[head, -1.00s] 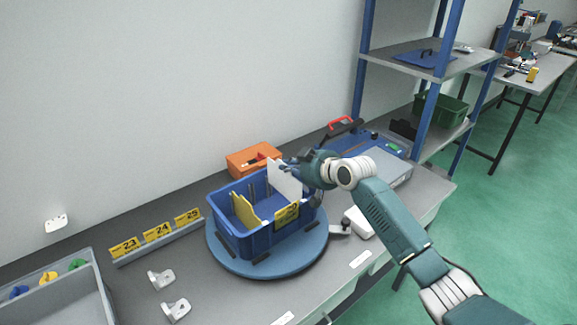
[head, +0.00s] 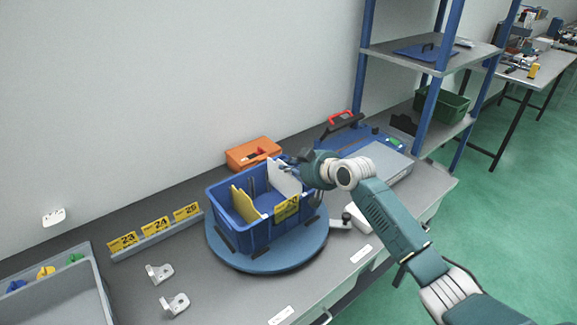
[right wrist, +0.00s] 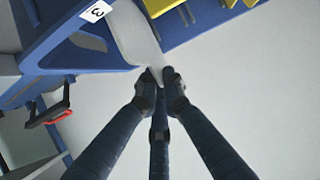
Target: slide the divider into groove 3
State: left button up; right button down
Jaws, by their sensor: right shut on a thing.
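The divider is a thin whitish panel (head: 283,179) standing in the far right end of the blue bin (head: 262,233). My right gripper (head: 290,164) is shut on its upper edge. In the right wrist view the fingertips (right wrist: 162,78) pinch the tip of the divider (right wrist: 134,36). A white label with a 3 (right wrist: 96,11) is on the bin rim close beside the divider. Whether the divider's lower edge is in that groove is hidden. A yellow divider (head: 245,206) stands further left in the bin. My left gripper is not in view.
The bin stands on a round blue turntable (head: 262,264). White brackets (head: 160,273) and a grey tray (head: 88,285) are at left.

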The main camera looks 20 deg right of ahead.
aim_at(289, 177)
jog(key=shift+f+b, duration=1.5)
jog(key=shift+f, duration=0.8)
jog(key=c, duration=1.8)
grip_release()
jog(key=shift+r, duration=0.1)
jog(key=v, duration=1.2)
jog(key=shift+a, duration=0.1)
